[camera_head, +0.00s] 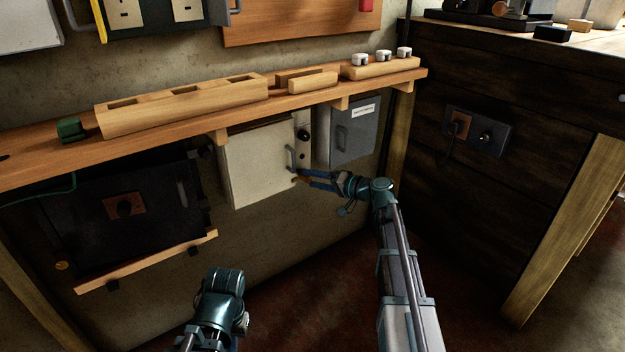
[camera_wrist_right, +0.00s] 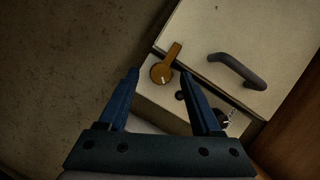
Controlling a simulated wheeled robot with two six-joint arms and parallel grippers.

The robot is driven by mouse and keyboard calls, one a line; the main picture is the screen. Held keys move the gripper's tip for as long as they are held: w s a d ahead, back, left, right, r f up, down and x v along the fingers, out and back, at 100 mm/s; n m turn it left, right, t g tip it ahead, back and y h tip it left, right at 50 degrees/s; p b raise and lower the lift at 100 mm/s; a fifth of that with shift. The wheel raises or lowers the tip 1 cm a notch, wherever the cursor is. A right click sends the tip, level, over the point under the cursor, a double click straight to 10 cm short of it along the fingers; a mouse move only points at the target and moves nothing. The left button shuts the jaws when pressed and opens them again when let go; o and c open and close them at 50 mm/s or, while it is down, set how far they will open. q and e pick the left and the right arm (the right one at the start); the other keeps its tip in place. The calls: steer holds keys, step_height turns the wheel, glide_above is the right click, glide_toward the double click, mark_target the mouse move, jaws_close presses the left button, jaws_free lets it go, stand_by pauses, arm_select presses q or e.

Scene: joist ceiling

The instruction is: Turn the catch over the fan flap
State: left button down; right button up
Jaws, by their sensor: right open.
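The fan flap is a cream panel (camera_head: 258,165) with a grey bar handle (camera_head: 290,158), under the wooden shelf. In the right wrist view the flap (camera_wrist_right: 205,35) shows with its dark handle (camera_wrist_right: 240,71). The catch (camera_wrist_right: 162,72) is an orange-brown lever on a round hub with a white mark, and its arm reaches over the flap's edge. My right gripper (camera_head: 306,179) is at the flap's lower right; its open fingers (camera_wrist_right: 160,77) stand either side of the catch in the wrist picture. Contact cannot be told. Of my left arm (camera_head: 222,285), the fingers are mostly hidden.
A black knob (camera_head: 303,134) sits right of the flap, beside a grey box (camera_head: 354,131). The wooden shelf (camera_head: 208,128) with blocks overhangs above. A dark panel (camera_head: 125,205) hangs at left. A dark plank side with an outlet (camera_head: 478,131) stands at right.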

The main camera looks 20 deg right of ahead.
steer(key=p+v, duration=0.2)
steer(key=v, duration=1.1)
steer(key=s+a+f+n+g+h+p, duration=0.1)
steer(key=s+a+n+g+p, duration=0.2)
steer(key=a, duration=0.4)
steer(key=s+a+f+n+g+h+p, duration=0.1)
steer(key=s+a+f+g+p, duration=0.15)
steer(key=s+a, duration=0.4)
steer(key=s+a+n+g+p, duration=0.15)
steer(key=a+g+p, duration=0.25)
steer(key=a, duration=0.5)
steer(key=s+a+r+n+g+h+p, duration=0.1)
steer(key=s+a+n+h+p, duration=0.1)
steer(key=s+h+p, duration=0.45)
steer(key=s+a+r+n+g+h+p, duration=0.1)
steer(key=s+a+n+g+h, duration=0.15)
steer(key=s, duration=0.65)
step_height(320, 180, up, 38)
steer(key=m+p, duration=0.1)
steer(key=p, duration=3.6)
steer(key=shift+w+d+t, duration=0.3)
steer(key=shift+d, duration=0.1)
steer(key=shift+f, duration=0.15)
